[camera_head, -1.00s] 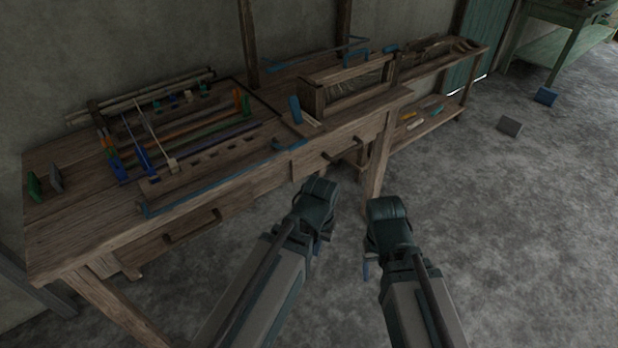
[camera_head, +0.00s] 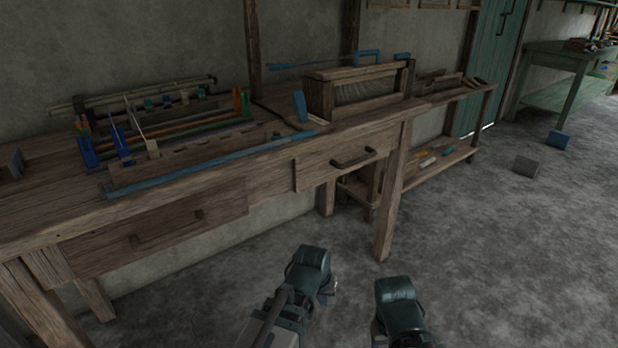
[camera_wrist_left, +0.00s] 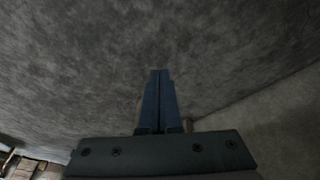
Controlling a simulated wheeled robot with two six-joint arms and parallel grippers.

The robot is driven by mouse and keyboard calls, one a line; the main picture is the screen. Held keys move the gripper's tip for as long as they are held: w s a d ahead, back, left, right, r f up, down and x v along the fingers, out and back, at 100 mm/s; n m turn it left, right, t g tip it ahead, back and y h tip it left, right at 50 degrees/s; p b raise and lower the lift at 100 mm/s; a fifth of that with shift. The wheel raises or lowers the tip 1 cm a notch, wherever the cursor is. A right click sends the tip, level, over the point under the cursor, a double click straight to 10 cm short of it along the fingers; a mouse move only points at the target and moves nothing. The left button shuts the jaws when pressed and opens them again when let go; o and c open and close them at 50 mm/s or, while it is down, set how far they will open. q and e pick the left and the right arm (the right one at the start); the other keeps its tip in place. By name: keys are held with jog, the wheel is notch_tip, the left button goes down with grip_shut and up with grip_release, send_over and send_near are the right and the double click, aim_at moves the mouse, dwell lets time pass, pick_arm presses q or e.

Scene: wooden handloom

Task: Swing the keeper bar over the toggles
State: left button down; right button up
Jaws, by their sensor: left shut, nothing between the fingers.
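A long thin blue bar (camera_head: 205,165), which looks like the keeper bar, lies along the front edge of the wooden bench. A wooden strip with notches (camera_head: 190,152) lies just behind it. Small upright blue pieces (camera_head: 120,140) stand at the left of the loom parts; I cannot tell whether these are the toggles. My left gripper (camera_wrist_left: 158,100) is shut and empty, with its two blue fingers together over bare floor. In the head view my left wrist is in front of and below the bench, well apart from the bar. My right gripper (camera_head: 400,312) is beside it, its fingers hidden.
The bench drawer (camera_head: 345,160) has a protruding handle. A wooden reed frame (camera_head: 360,92) stands on the bench to the right. A bench leg (camera_head: 392,200) is in front of my arms.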

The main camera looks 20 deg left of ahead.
pick_arm(q)
jog(key=w+d+f+n+t+h+b, duration=0.1)
jog(key=w+d+f+n+t+b, duration=0.3)
jog(key=w+b, duration=0.5)
jog(key=w+d+r+n+t+h, duration=0.1)
jog(key=w+d+r+n+t, duration=0.2)
jog(key=w+r+n+t, duration=0.7)
notch_tip(320, 180, up, 15)
jog(key=s+a+n+t+y, duration=0.2)
jog(key=n+t+y, duration=0.3)
jog(key=n+t, duration=0.3)
jog(key=s+a+r+n+g+y, duration=0.2)
jog(key=s+n+g+y, duration=0.2)
jog(key=n+y, duration=0.6)
jog(key=s+a+r+n+g+y, duration=0.2)
jog(key=s+a+n+g+y, duration=0.1)
jog(key=n+y, duration=0.6)
jog(key=s+n+g, duration=0.1)
jog(key=s+n, duration=0.1)
jog(key=n, duration=0.2)
jog(key=shift+s+r+n+y+b, duration=0.35)
jog(key=shift+r+n+y+b, duration=0.05)
pick_arm(e)
notch_tip(320, 180, down, 12)
pick_arm(q)
jog(key=shift+a, duration=0.1)
pick_arm(e)
jog(key=shift+r, duration=0.1)
